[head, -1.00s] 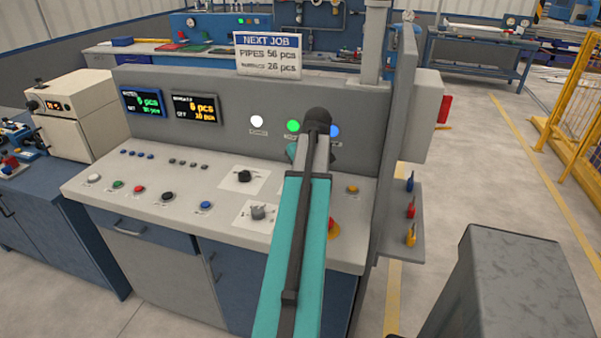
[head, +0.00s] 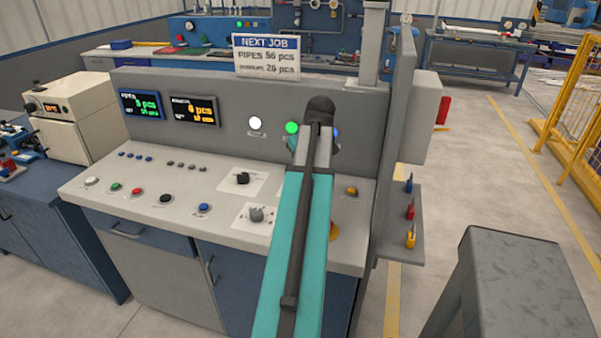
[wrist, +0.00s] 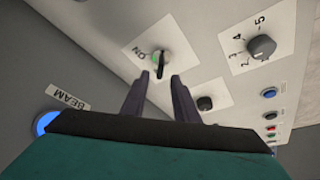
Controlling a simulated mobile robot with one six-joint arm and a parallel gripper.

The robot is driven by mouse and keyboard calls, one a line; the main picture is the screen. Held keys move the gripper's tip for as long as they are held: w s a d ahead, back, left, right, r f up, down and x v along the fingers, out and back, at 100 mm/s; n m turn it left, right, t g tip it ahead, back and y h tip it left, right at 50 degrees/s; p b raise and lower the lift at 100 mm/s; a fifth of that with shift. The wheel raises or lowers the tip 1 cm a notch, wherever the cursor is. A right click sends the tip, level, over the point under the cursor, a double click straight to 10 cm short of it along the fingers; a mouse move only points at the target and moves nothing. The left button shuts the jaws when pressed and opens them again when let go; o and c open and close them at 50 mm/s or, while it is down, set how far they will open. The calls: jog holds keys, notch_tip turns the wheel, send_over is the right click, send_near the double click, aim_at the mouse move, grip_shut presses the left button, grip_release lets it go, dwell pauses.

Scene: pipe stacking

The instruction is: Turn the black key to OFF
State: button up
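The black key (wrist: 160,65) stands in a white plate (wrist: 180,52) on the console top in the wrist view. A green spot and the word ON show at the key's left; I cannot read an OFF label. My gripper (wrist: 160,79) is open, with its two dark fingers apart. The key appears in line with the gap between the fingertips; nothing is visibly held, and I cannot tell how far the tips are from it. In the head view my arm hides the key and most of the gripper.
A black knob (head: 243,178) and a grey dial (head: 256,214) with numbers sit near the key. Several coloured buttons line the console (head: 225,226). An upright panel (head: 350,95) stands behind, with a blue BEAM light (wrist: 45,121). A stop button peeks out beside my arm.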

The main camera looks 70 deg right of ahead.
jog(key=b+v, duration=0.1)
jog(key=v, duration=0.8)
jog(key=shift+r, duration=0.2)
dwell(0.5)
